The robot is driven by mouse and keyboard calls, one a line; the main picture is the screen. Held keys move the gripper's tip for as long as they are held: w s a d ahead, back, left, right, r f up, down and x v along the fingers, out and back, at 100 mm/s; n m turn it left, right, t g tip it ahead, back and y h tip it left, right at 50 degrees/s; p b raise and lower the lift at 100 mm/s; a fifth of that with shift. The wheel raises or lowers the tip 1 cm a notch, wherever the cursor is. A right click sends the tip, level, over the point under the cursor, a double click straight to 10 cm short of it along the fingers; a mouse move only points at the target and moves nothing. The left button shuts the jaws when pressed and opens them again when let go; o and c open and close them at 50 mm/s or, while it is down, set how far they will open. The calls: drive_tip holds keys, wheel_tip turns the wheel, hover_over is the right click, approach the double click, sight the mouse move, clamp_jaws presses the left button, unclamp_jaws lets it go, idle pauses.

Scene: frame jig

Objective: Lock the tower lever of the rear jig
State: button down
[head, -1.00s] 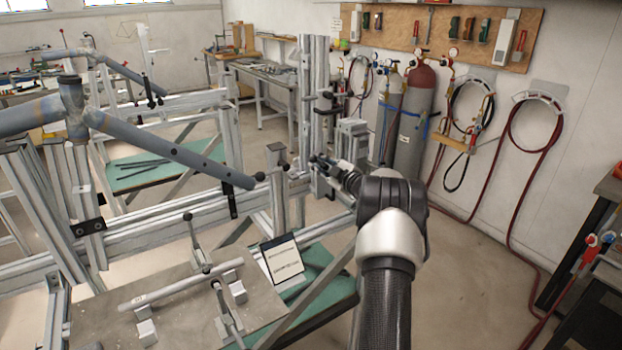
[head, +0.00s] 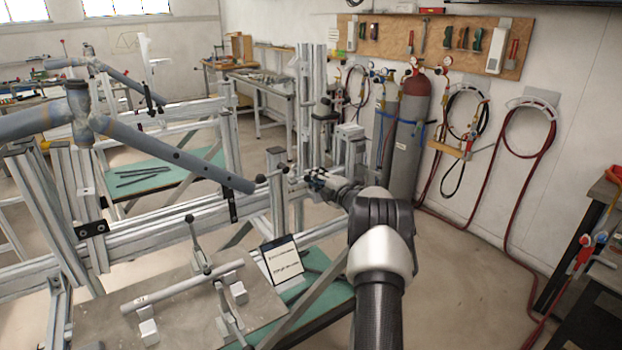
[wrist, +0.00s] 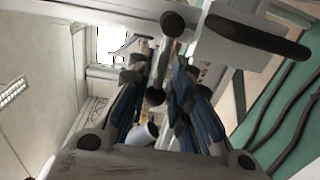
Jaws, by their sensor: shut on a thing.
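My gripper (head: 313,181) is at the right end of the nearer jig beam, beside a short upright post (head: 277,205). The tower lever, a thin rod with dark ball ends, shows in the head view at the post top (head: 272,174). In the wrist view the lever (wrist: 163,60) runs between the fingers of my gripper (wrist: 160,95), one ball above the fingertips and one between the fingers. The fingers are closed in on the lever. Exact finger contact is partly hidden. I cannot tell whether the lever is locked.
A grey-blue frame tube (head: 170,155) slants toward the post from the left. A taller aluminium tower (head: 312,110) stands behind my gripper. A label card (head: 282,262) and a plate with a clamped tube (head: 185,287) are in front.

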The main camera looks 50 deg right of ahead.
drive_tip(key=shift+s+d, duration=0.1)
drive_tip(key=shift+d, duration=0.1)
idle(0.3)
drive_tip(key=c, duration=1.7)
unclamp_jaws()
drive_tip(key=shift+d, duration=0.1)
drive_tip(key=v, duration=1.2)
drive_tip(key=shift+a, duration=0.25)
